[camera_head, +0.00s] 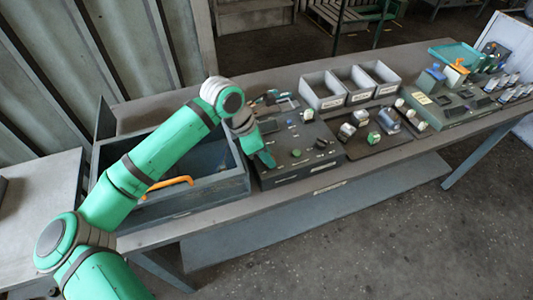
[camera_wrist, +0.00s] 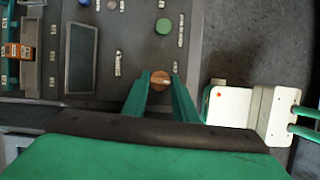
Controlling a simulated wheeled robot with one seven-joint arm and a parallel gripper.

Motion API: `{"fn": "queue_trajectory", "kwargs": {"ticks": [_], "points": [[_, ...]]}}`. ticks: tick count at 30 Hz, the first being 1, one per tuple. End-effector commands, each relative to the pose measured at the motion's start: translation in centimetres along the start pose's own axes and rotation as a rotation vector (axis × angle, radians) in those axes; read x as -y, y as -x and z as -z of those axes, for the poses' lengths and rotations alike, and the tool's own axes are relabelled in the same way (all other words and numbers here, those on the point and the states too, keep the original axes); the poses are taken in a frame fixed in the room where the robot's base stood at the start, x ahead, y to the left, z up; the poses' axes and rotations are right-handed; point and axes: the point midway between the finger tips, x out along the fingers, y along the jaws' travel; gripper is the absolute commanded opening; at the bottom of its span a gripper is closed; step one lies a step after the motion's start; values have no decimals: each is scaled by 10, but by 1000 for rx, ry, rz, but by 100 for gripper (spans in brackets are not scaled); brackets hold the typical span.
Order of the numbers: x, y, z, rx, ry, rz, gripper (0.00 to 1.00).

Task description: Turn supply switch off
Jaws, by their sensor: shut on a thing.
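A dark control panel (camera_head: 300,163) lies on the bench in front of my arm and carries several small controls. In the wrist view a round copper-brown knob (camera_wrist: 160,78) with a pale mark sits on the panel (camera_wrist: 135,30). My gripper (camera_wrist: 161,88) has its two green fingers on either side of this knob, shut on it. In the head view my gripper (camera_head: 265,157) reaches down to the left part of the panel, and its fingers hide the knob there. The labels are too small to read, so I cannot confirm which control is the supply switch.
A green button (camera_wrist: 163,26) and a dark display (camera_wrist: 80,58) are near the knob. An open grey box (camera_head: 205,190) with an orange handle stands left of the panel. Grey bins (camera_head: 350,88) stand behind, and a board with blocks (camera_head: 375,137) lies to the right.

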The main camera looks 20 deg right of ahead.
Motion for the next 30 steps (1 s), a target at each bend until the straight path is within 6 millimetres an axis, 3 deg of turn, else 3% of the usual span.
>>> {"fn": "queue_trajectory", "kwargs": {"ticks": [18,30], "points": [[5,0,-1,-1,520,-219,3],[6,-1,-3,0,741,-308,3]]}}
